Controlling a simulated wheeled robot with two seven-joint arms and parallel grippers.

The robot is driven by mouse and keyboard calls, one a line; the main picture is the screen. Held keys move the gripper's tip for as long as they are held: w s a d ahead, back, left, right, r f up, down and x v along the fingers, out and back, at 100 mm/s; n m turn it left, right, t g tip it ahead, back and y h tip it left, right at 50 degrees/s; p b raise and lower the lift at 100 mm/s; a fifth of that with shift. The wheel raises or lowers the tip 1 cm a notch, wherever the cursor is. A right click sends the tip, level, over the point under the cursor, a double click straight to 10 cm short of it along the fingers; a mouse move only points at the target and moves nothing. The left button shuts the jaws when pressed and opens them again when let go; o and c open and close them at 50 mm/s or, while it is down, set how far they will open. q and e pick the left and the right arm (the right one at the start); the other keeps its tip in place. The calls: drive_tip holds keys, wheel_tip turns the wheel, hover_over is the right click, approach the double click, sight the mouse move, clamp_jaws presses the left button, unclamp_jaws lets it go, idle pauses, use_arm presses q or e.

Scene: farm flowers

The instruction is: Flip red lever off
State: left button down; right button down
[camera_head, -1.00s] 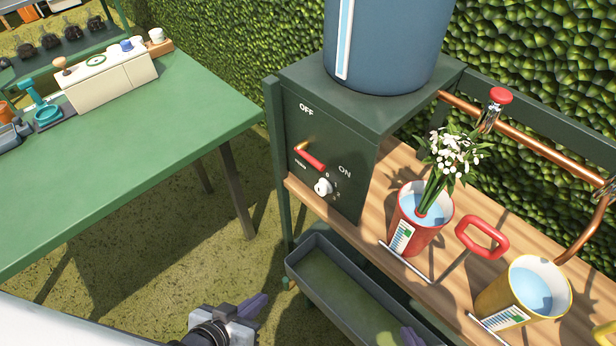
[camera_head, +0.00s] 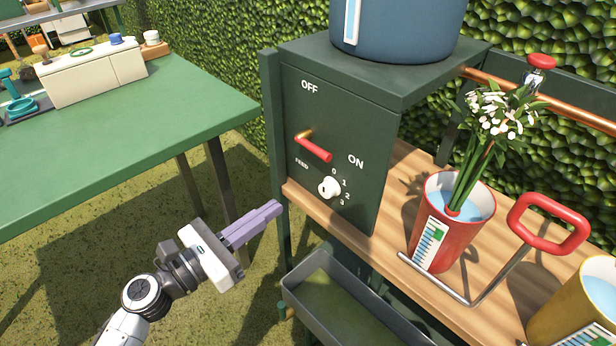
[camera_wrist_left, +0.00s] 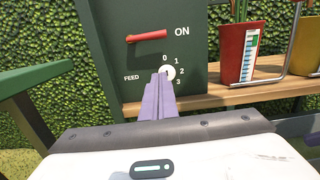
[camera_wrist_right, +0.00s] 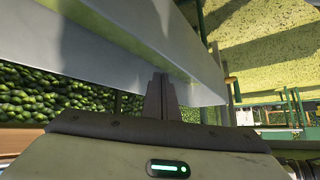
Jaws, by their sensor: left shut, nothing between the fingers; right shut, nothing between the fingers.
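The red lever (camera_head: 314,148) is on the front of the dark green control box (camera_head: 345,205). It slopes down to the right from its brass pivot, its free end toward the ON label and well below the OFF label. In the left wrist view the lever (camera_wrist_left: 147,38) lies nearly level, pointing to ON. My left gripper (camera_head: 278,205) is shut and empty, below and left of the lever, apart from it in the head view. In the left wrist view its fingertips overlap the area just below the white dial (camera_wrist_left: 167,72). My right gripper (camera_wrist_right: 160,78) is shut and empty, away from the lever.
A red pot (camera_head: 431,231) with white flowers and a yellow pot (camera_head: 560,325) stand on the wooden shelf (camera_head: 400,275) to the right. A grey trough (camera_head: 290,285) hangs below. A green table (camera_head: 130,135) is at left. A pale beam is close in the right wrist view.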

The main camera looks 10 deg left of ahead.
drive_tip(key=shift+r, duration=0.1)
